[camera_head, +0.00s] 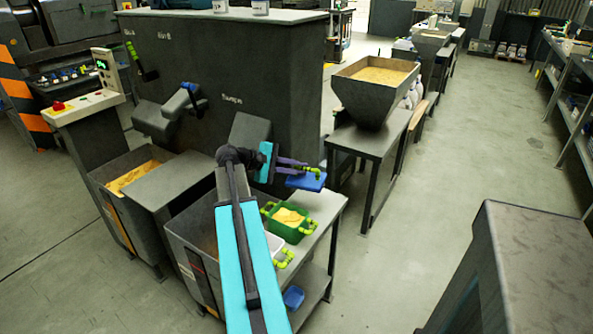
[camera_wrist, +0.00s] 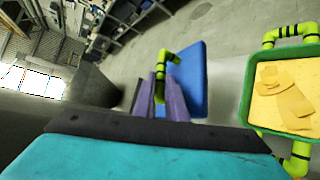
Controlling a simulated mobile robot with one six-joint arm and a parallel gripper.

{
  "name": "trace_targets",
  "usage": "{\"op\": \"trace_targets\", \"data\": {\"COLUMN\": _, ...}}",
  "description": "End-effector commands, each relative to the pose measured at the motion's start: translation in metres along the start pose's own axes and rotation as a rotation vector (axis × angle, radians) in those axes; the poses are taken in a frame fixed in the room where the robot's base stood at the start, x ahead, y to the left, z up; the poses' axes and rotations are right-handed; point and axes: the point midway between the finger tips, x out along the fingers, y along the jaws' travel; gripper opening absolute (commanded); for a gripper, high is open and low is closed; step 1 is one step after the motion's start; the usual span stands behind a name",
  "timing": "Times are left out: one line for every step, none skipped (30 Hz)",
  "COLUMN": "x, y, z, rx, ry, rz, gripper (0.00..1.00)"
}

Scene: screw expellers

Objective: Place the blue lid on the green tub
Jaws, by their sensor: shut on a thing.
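The blue lid (camera_head: 306,181) is in the air in the head view, a little above and to the upper right of the green tub. My gripper (camera_head: 314,170) is shut on the lid's yellow-green handle. In the wrist view my gripper (camera_wrist: 160,92) pinches that handle, and the lid (camera_wrist: 188,82) looks steeply tilted because the camera is rolled. The green tub (camera_head: 291,236) stands uncovered on the grey table, with yellow-green handles at its sides and pale yellow contents. The tub (camera_wrist: 252,92) also shows at the right of the wrist view, apart from the lid.
A white tub (camera_head: 273,243) stands close to the green tub, partly behind my arm. A second blue object (camera_head: 293,297) lies on the table's lower shelf. A grey machine (camera_head: 240,80) rises behind the table (camera_head: 325,207).

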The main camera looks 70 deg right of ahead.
Motion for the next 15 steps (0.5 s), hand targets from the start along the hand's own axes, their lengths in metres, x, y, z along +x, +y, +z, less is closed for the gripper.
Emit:
{"op": "trace_targets", "data": {"x": -0.017, "y": -0.002, "z": -0.009, "rx": -0.011, "ry": 0.025, "rz": 0.012, "gripper": 0.00}}
{"op": "trace_targets", "data": {"x": -0.026, "y": -0.003, "z": -0.014, "rx": -0.018, "ry": 0.039, "rz": 0.019, "gripper": 0.00}}
{"op": "trace_targets", "data": {"x": -0.038, "y": -0.004, "z": -0.020, "rx": -0.026, "ry": 0.058, "rz": 0.028, "gripper": 0.00}}
{"op": "trace_targets", "data": {"x": -0.048, "y": -0.006, "z": -0.025, "rx": -0.033, "ry": 0.073, "rz": 0.035, "gripper": 0.00}}
{"op": "trace_targets", "data": {"x": -0.057, "y": -0.007, "z": -0.029, "rx": -0.040, "ry": 0.087, "rz": 0.041, "gripper": 0.00}}
{"op": "trace_targets", "data": {"x": -0.070, "y": -0.009, "z": -0.035, "rx": -0.049, "ry": 0.107, "rz": 0.051, "gripper": 0.00}}
{"op": "trace_targets", "data": {"x": -0.079, "y": -0.011, "z": -0.039, "rx": -0.056, "ry": 0.121, "rz": 0.058, "gripper": 0.00}}
{"op": "trace_targets", "data": {"x": -0.088, "y": -0.013, "z": -0.043, "rx": -0.064, "ry": 0.137, "rz": 0.065, "gripper": 0.00}}
{"op": "trace_targets", "data": {"x": -0.101, "y": -0.015, "z": -0.048, "rx": -0.074, "ry": 0.157, "rz": 0.074, "gripper": 0.00}}
{"op": "trace_targets", "data": {"x": -0.111, "y": -0.017, "z": -0.052, "rx": -0.081, "ry": 0.172, "rz": 0.082, "gripper": 0.00}}
{"op": "trace_targets", "data": {"x": -0.120, "y": -0.019, "z": -0.056, "rx": -0.088, "ry": 0.187, "rz": 0.089, "gripper": 0.00}}
{"op": "trace_targets", "data": {"x": -0.133, "y": -0.021, "z": -0.060, "rx": -0.098, "ry": 0.208, "rz": 0.099, "gripper": 0.00}}
{"op": "trace_targets", "data": {"x": -0.142, "y": -0.024, "z": -0.064, "rx": -0.105, "ry": 0.224, "rz": 0.106, "gripper": 0.00}}
{"op": "trace_targets", "data": {"x": -0.152, "y": -0.026, "z": -0.068, "rx": -0.112, "ry": 0.240, "rz": 0.114, "gripper": 0.00}}
{"op": "trace_targets", "data": {"x": -0.165, "y": -0.029, "z": -0.072, "rx": -0.122, "ry": 0.263, "rz": 0.124, "gripper": 0.00}}
